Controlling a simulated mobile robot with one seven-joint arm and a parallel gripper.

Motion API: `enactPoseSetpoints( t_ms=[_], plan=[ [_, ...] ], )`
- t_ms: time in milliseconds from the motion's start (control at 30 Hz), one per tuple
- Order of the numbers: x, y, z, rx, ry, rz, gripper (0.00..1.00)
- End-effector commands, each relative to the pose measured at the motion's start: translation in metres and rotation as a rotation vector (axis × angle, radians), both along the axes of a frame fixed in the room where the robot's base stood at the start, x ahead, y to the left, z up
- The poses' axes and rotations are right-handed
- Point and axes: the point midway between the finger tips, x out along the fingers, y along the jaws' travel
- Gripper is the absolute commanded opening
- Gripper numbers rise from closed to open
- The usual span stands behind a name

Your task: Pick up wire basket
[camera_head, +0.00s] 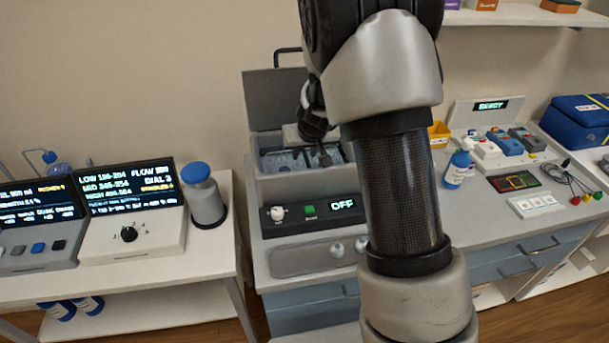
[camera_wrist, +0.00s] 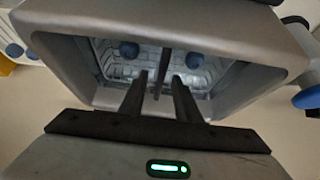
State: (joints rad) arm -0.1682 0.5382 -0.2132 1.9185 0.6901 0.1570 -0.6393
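The wire basket (camera_wrist: 219,75), made of pale thin wires, sits inside the open tank of a grey bath unit (camera_wrist: 65,75). In the head view the bath unit (camera_head: 265,185) stands on a bench with its lid raised, and the basket (camera_head: 285,160) shows only in part behind the rim. My gripper (camera_wrist: 160,85) reaches down into the tank opening over the basket. Its two dark fingers are apart. A thin dark upright piece shows between them, perhaps the basket's handle; contact cannot be told. In the head view my gripper (camera_head: 324,157) is small and partly hidden by my arm.
The bath's front panel (camera_head: 310,212) reads OFF. Left stand display devices (camera_head: 130,215) and a blue-capped container (camera_head: 205,195). Right are a bottle (camera_head: 457,168), small instruments (camera_head: 500,148), cables (camera_head: 570,180) and a blue case (camera_head: 580,120). The tank walls closely surround the gripper.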

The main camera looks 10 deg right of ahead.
Motion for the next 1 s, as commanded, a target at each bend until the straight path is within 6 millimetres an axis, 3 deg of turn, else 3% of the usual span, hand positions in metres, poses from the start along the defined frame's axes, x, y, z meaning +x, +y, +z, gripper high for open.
enactPoseSetpoints(
  t_ms=[100,333,533,1000],
  plan=[
    [0.0056,-0.0007,-0.0093,0.001,0.000,-0.003,0.30],
    [0.0066,-0.0002,-0.0097,0.001,-0.001,-0.001,0.30],
    [0.0064,-0.0002,-0.0096,0.001,-0.001,-0.001,0.00],
    [0.0063,-0.0002,-0.0094,0.001,0.000,-0.001,0.00]
  ],
)
